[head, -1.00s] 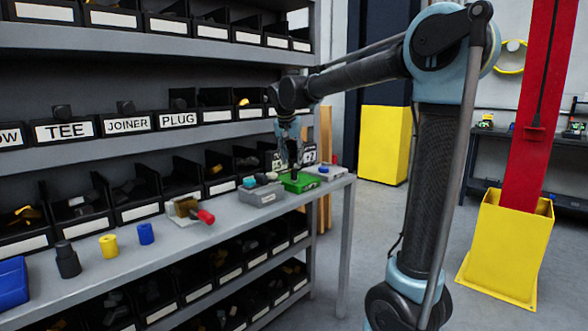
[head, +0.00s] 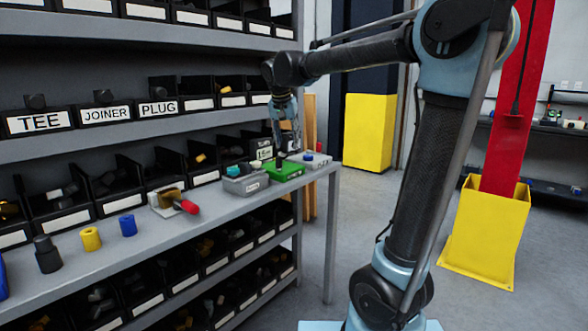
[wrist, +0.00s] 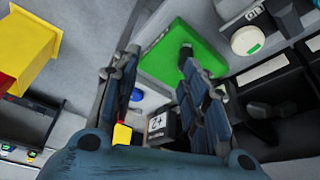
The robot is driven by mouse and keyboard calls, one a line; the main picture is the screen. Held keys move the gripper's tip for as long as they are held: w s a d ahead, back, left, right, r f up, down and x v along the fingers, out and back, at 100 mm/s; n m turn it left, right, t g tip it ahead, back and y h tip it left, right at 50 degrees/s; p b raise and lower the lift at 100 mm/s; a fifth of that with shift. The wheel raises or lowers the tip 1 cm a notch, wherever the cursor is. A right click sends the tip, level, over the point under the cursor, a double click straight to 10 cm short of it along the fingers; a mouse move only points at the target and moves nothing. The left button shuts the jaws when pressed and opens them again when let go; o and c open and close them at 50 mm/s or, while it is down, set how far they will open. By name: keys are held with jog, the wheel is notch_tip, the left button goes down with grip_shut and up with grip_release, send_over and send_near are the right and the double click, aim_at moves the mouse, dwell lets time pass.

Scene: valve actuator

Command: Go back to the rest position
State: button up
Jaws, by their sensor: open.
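My gripper (head: 287,147) points down above the green box (head: 286,171) at the right end of the shelf's work surface. In the wrist view its two fingers (wrist: 160,72) are spread apart, with nothing seen held between them. The green box (wrist: 168,40) shows beyond the fingers in that view, with a dark piece on it. From these views I cannot tell the exact gap between fingertips and box. My arm reaches out from the right with its elbow high.
A grey box (head: 246,184) stands left of the green one, and a light box (head: 311,161) with a blue knob on its right. A red-handled valve (head: 177,203) and several fittings sit further left. Bins fill the shelves. Open floor lies right, before a yellow post base (head: 487,235).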

jog(key=s+d+f, duration=0.3)
jog(key=s+d, duration=0.1)
jog(key=d, duration=0.2)
jog(key=s+d+f, duration=0.3)
jog(key=s+d, duration=0.1)
jog(key=d, duration=0.2)
jog(key=s+d+f+n, duration=0.1)
jog(key=s+d+f, duration=0.3)
jog(key=s+f, duration=0.3)
jog(key=s+d+f+g, duration=0.1)
jog(key=s+d+f, duration=0.3)
jog(key=s+f, duration=0.3)
jog(key=s+d+f+n+y, duration=0.1)
jog(key=s+d+f, duration=0.3)
jog(key=s+f, duration=0.3)
jog(key=shift+s+d+f+n+g, duration=0.3)
jog(key=shift+s+d+g, duration=0.1)
jog(key=shift+s, duration=0.25)
jog(key=shift+w+f, duration=0.2)
jog(key=shift+w, duration=0.25)
